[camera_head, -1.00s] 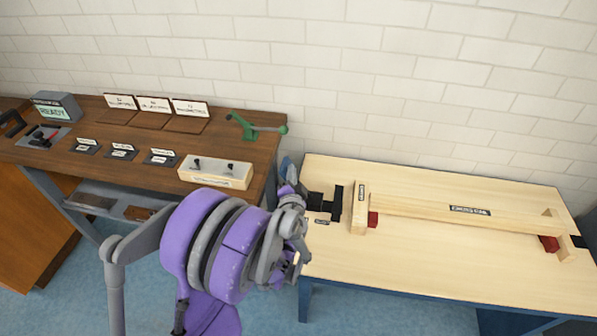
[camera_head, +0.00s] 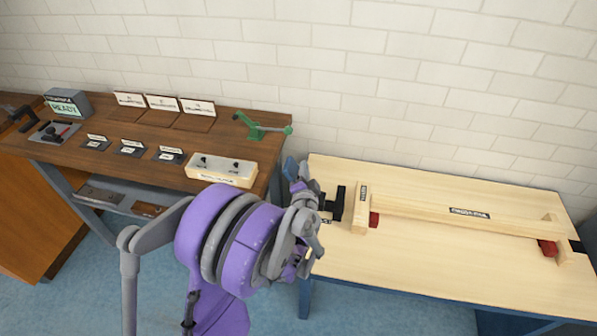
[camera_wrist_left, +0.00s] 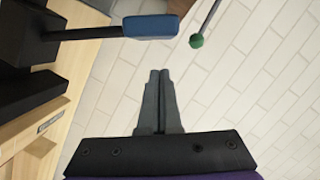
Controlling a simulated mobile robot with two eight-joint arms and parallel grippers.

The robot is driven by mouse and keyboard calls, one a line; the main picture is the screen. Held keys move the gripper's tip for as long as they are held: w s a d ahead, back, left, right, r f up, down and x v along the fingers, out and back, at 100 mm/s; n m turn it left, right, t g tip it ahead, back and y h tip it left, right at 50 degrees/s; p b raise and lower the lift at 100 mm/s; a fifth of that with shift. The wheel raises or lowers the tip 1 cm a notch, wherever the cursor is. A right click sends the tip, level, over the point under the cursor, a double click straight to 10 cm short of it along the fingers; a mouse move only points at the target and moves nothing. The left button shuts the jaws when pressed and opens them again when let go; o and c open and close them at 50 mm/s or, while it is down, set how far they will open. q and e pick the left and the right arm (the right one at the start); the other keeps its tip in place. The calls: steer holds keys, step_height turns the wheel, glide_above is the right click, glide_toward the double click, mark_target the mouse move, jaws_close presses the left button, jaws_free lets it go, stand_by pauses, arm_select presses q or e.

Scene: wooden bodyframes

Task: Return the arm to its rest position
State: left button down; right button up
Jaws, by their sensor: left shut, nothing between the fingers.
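My left gripper (camera_wrist_left: 160,75) is shut and empty in the left wrist view, its two dark fingers together. A blue handle (camera_wrist_left: 150,26) on a black rod lies ahead of the fingertips, apart from them in the picture. In the head view my purple and grey left arm comes in from the lower left and ends at the left end of the pale workbench (camera_head: 430,265). The wrist hides most of the fingers there. My right gripper is not in view.
A wooden frame (camera_head: 430,207) lies on the pale bench, with a black clamp (camera_head: 338,204) at its left. The dark bench (camera_head: 60,150) holds a display box (camera_head: 68,102), signs, a pale block (camera_head: 222,170) and a green lever (camera_head: 262,126). Blue floor shows below.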

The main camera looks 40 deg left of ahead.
arm_select(q)
steer(key=v, duration=1)
steer(key=shift+d, duration=0.25)
steer(key=shift+w, duration=0.1)
